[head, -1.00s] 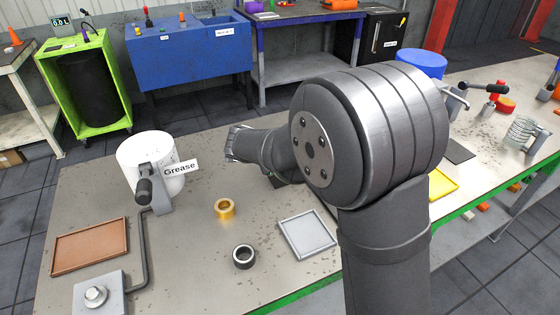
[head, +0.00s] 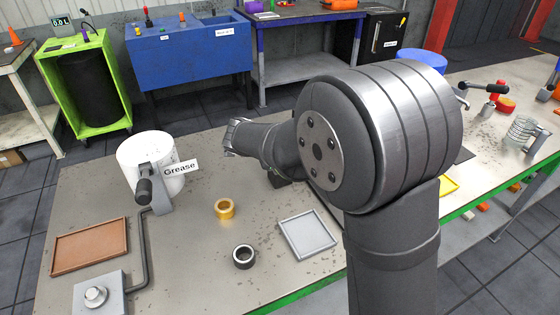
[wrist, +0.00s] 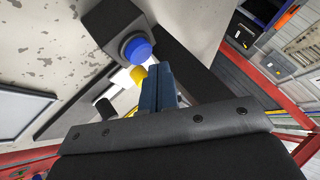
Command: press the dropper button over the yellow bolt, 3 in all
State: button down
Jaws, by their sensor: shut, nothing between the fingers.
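In the wrist view a round blue button (wrist: 136,50) sits on a dark housing (wrist: 108,24), close to my gripper. My gripper (wrist: 158,72) is shut and empty, its two fingers side by side. The fingertips are just below and right of the button in the picture; I cannot tell whether they touch it. A small yellow piece (wrist: 138,74) shows between the button and the fingers; I cannot tell whether it is the bolt. In the head view my arm hides much of the middle of the bench, and I make out neither the blue button nor a yellow bolt there.
A white grease pot (head: 138,155) stands at the bench's left. A brown tray (head: 88,247), a box with a silver knob (head: 96,296), a gold ring (head: 225,209), a black ring (head: 244,257) and a grey tray (head: 308,236) lie in front. A coil spring (head: 520,131) stands at the right.

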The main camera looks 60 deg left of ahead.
jog(key=shift+r, duration=2.5)
dwell(0.6)
notch_tip(320, 180, up, 4)
jog(key=shift+f, duration=0.1)
jog(key=shift+f, duration=0.15)
jog(key=shift+f, duration=4.25)
jog(key=shift+f, duration=0.1)
jog(key=shift+f, duration=0.35)
